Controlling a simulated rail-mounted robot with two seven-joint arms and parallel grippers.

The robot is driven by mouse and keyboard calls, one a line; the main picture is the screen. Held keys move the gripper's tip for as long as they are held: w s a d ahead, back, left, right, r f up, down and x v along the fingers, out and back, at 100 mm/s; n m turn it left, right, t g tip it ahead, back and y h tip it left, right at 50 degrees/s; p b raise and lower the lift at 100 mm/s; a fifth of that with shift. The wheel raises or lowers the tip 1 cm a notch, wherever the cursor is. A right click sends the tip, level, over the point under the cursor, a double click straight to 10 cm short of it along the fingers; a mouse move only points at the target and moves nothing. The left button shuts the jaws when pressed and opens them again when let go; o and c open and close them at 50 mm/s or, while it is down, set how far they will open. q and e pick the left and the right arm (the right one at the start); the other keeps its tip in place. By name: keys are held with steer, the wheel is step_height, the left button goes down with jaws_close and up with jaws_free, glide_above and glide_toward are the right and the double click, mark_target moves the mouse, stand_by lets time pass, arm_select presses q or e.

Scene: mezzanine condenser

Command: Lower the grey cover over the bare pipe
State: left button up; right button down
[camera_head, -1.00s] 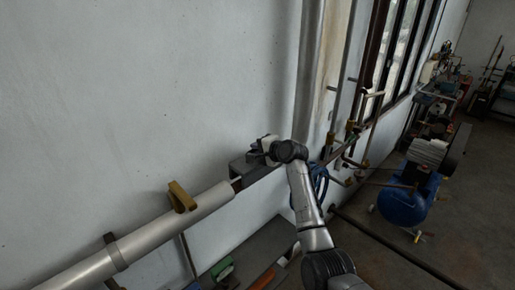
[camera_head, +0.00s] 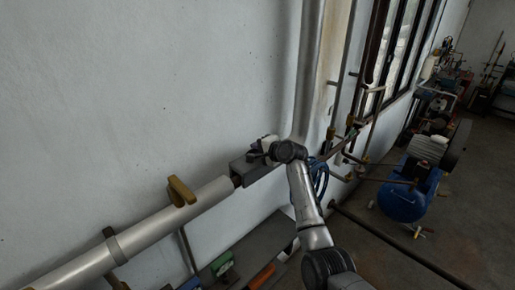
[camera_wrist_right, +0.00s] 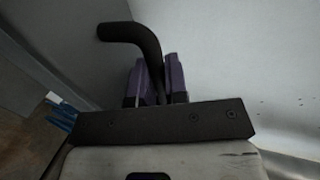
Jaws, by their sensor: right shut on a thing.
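The grey cover (camera_head: 256,172) is a box-like channel near the wall, just right of the thick pale pipe lagging (camera_head: 160,228). A short dark piece of bare pipe (camera_head: 237,181) shows between the lagging's end and the cover. The rest behind the cover is hidden, so I cannot tell whether the cover touches the pipe. My right gripper (camera_head: 260,153) is at the cover's top. In the right wrist view, its purple finger pads (camera_wrist_right: 157,82) are shut on the cover's dark bent handle (camera_wrist_right: 130,32). My left gripper is out of view.
A yellow-brown handle (camera_head: 181,190) stands up from the lagging. Thin vertical pipes and brass valves (camera_head: 331,134) are right of the cover, with a blue hose (camera_head: 318,182) below. A bench with tools (camera_head: 225,265) is underneath. A blue compressor (camera_head: 403,200) stands at the right.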

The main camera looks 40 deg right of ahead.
steer(key=shift+f+b, duration=0.35)
steer(key=shift+f, duration=0.65)
steer(key=c, duration=1.2)
jaws_free()
steer(key=shift+o, duration=0.7)
steer(key=b+v, duration=0.3)
steer(key=v, duration=1)
steer(key=shift+s+r, duration=0.2)
steer(key=shift+s, duration=0.15)
